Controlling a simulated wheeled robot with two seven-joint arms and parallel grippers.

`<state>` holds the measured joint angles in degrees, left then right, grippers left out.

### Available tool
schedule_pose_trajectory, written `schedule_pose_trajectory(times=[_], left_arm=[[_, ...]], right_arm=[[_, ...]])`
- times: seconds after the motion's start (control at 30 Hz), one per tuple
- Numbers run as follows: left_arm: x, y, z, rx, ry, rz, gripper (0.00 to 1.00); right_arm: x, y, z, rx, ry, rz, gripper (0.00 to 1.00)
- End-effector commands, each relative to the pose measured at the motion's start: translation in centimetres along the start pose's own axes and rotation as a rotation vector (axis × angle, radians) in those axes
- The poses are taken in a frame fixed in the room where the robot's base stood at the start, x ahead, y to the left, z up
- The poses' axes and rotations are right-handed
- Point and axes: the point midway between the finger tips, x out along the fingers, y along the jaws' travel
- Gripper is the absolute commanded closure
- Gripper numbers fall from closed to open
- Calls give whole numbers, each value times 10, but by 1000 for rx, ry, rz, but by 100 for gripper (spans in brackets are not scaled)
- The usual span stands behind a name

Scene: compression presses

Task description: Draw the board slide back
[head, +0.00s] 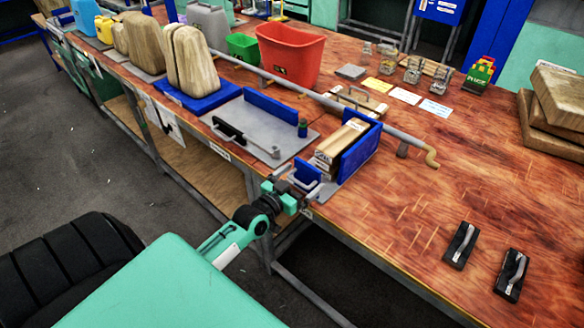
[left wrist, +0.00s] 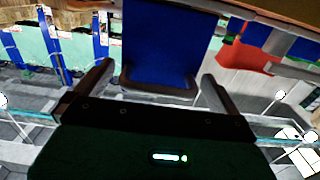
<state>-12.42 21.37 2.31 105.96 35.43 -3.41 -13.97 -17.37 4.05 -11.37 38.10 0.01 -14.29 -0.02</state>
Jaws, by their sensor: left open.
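The slide is a small upright blue plate (head: 307,172) with a pale grey handle (head: 306,188) at the front edge of the press, before a stack of light wooden boards (head: 338,146). My left gripper (head: 291,190) is at the bench's front edge, just left of the handle. In the left wrist view the blue plate (left wrist: 170,40) fills the middle, with the grey handle (left wrist: 160,87) along its lower edge. My left gripper (left wrist: 157,85) is open, one finger on each side of the handle. I cannot tell whether they touch. My right gripper is not in view.
A taller blue plate (head: 358,153) stands behind the boards. A long grey lever (head: 330,101) with a tan grip crosses above the press. A red bin (head: 290,55) and a green bin (head: 242,46) stand behind. The bench right of the press is mostly clear.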

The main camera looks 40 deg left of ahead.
Motion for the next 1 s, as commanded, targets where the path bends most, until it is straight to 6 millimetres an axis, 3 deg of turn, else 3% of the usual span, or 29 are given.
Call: schedule_pose_trajectory(times=[0.2, 0.7, 1.0], left_arm=[[-22, 0, 2, 2, -2, -1, 0], [-103, 0, 3, 1, -4, 0, 0], [-133, 0, 2, 1, -2, -1, 0]], right_arm=[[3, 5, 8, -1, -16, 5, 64], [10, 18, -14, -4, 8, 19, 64], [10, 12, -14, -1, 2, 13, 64]])
